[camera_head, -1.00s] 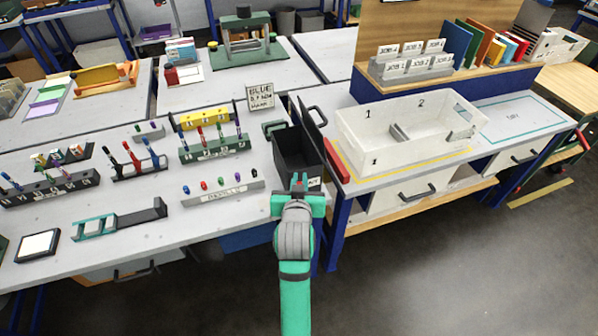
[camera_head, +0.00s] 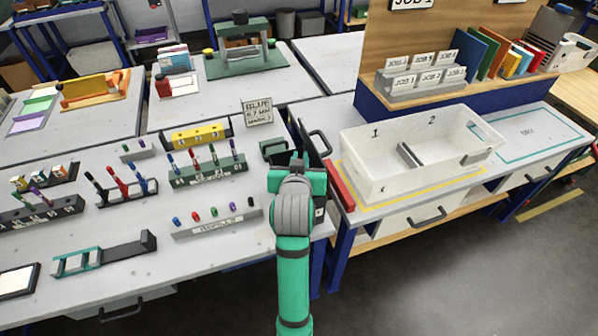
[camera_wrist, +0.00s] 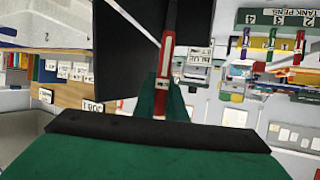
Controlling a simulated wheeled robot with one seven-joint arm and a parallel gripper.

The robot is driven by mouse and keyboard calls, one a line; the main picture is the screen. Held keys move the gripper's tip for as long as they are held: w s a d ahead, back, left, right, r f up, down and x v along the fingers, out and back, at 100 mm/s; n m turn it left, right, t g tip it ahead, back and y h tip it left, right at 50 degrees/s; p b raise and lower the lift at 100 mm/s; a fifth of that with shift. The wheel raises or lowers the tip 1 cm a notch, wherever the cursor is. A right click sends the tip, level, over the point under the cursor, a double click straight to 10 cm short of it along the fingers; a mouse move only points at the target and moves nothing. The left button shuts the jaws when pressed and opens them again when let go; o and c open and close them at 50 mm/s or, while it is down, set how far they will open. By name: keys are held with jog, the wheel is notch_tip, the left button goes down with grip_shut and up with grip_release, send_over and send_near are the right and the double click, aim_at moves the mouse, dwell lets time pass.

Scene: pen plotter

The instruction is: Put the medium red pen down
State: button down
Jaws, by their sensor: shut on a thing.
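My gripper (camera_wrist: 163,100) is shut on a red pen (camera_wrist: 167,60) with a white label band, seen in the wrist view. The pen points away between the green fingertips, and its far end runs past the top edge of the view. In the head view my gripper (camera_head: 298,162) is at the black bin beside the bench's right edge and covers most of it. The held pen cannot be made out there. Dark bin walls (camera_wrist: 118,60) stand close to the pen in the wrist view; I cannot tell whether they touch.
A pen rack (camera_head: 210,172) with several pens and a row of coloured caps (camera_head: 212,225) lie left of my gripper. A black panel (camera_head: 311,150) and a white divided tray (camera_head: 385,185) stand to the right. A sign (camera_head: 257,112) stands behind.

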jog(key=w+f, duration=0.4)
jog(key=f, duration=0.4)
jog(key=shift+f, duration=0.15)
jog(key=shift+f, duration=0.6)
jog(key=c, duration=1.8)
grip_release()
jog(key=shift+w+d, duration=0.1)
jog(key=shift+w, duration=0.05)
